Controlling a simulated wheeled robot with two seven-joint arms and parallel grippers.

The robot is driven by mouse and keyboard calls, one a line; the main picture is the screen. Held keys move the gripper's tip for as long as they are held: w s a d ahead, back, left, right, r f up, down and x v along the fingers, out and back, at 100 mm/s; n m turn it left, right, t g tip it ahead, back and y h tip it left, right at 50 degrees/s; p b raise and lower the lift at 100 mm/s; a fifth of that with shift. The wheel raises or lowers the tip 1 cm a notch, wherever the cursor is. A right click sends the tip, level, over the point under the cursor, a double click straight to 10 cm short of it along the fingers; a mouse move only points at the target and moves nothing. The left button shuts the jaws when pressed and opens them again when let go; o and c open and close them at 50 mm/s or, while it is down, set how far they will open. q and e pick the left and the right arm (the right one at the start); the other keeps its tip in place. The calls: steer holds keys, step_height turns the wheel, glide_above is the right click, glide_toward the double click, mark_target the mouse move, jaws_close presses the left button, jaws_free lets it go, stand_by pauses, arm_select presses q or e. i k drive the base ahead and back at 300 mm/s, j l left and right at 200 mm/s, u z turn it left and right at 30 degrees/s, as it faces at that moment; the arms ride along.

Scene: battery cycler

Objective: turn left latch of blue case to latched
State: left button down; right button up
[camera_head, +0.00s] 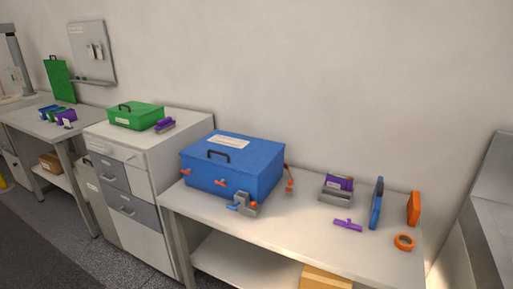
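The blue case (262,158) sits closed on the white workbench, with a black handle (218,155) and a pale label on its lid. Two orange latches show on its front: the left latch (185,172) near the left corner and another latch (220,183) further right. They are too small for me to tell whether each is latched. Neither of my grippers is in view, and nothing is touching the left latch.
A grey device with blue and orange parts (245,206) stands before the case's right front. Purple, blue and orange items, including an orange ring (404,242), lie to the right. A drawer cabinet (140,165) with a green case (136,116) stands left. Bench space (285,225) is free.

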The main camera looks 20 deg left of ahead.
mark_target(187, 171)
steer(key=u, duration=1.2)
